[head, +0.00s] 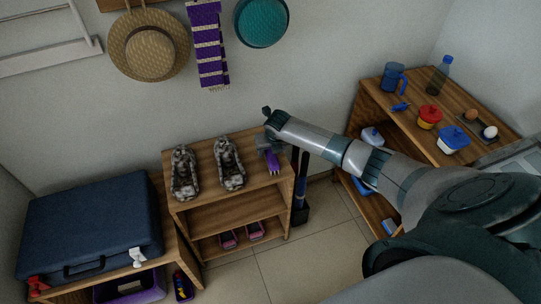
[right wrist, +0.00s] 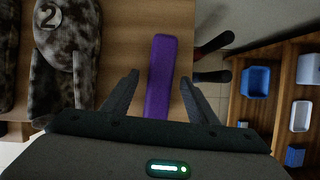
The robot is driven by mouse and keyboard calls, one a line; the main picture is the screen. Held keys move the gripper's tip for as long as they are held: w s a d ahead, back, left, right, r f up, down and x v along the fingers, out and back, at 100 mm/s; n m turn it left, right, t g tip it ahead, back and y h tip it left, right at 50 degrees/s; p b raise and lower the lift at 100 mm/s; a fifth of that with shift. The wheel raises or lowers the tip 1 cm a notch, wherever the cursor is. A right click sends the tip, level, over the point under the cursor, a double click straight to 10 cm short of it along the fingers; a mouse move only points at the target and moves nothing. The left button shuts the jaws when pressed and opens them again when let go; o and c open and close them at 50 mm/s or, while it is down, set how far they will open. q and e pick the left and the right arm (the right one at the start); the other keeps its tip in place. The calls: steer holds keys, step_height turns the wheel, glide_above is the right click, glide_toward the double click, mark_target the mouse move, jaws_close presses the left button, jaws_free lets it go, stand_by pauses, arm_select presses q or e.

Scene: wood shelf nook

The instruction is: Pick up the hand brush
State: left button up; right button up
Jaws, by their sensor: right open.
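The purple hand brush (right wrist: 161,72) lies on the top of the wooden shelf, near its right edge. It also shows in the head view as a small purple shape (head: 272,162), partly hidden by my right gripper (head: 272,146). In the right wrist view my right gripper (right wrist: 160,80) is open, with one finger on each side of the brush in the picture. I cannot tell how far above the shelf the fingertips are. My left gripper is not in view.
A dark upright object (head: 299,206) stands right of the shelf. Another wooden shelf (head: 403,121) with cups, a bottle and containers is at right. A blue suitcase (head: 92,222) lies at left.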

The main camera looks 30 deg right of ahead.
steer(key=shift+w+d+f, duration=0.1)
steer(key=shift+w+f, duration=0.15)
steer(key=shift+f, duration=0.4)
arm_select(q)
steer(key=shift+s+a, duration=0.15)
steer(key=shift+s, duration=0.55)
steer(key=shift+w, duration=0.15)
